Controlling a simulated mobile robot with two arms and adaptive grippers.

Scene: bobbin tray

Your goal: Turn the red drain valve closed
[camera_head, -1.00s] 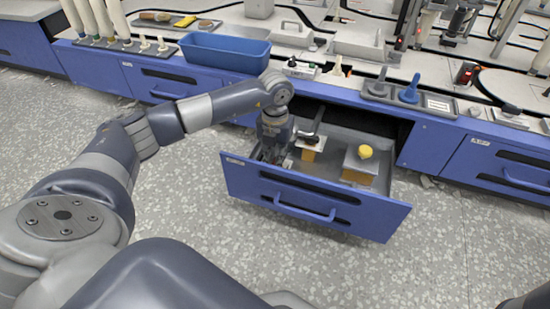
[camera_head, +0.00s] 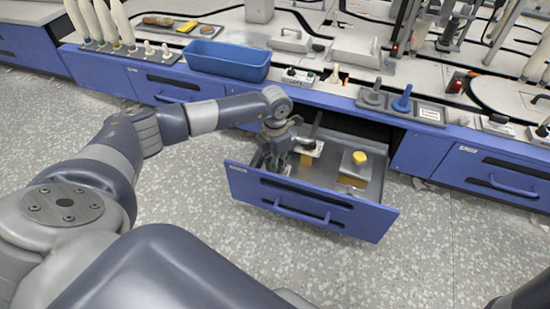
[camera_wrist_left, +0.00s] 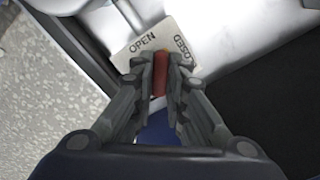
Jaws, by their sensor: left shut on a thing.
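The red valve handle (camera_wrist_left: 160,76) shows in the left wrist view between my left gripper's fingertips (camera_wrist_left: 161,70). The handle runs nearly straight up and down in that view, and its far end lies between the words OPEN and CLOSED on a white label plate (camera_wrist_left: 128,57). In the head view my left gripper (camera_head: 277,163) reaches down into the left part of the open blue drawer (camera_head: 310,207). The handle is hidden there behind the gripper and drawer front. My right gripper is not in view.
A yellow knob (camera_head: 360,157) on a box and a dark-handled fitting (camera_head: 306,143) are also in the drawer. The counter behind holds a blue bin (camera_head: 228,60) and a tray with grey and blue handled tools (camera_head: 402,103). The floor in front is clear.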

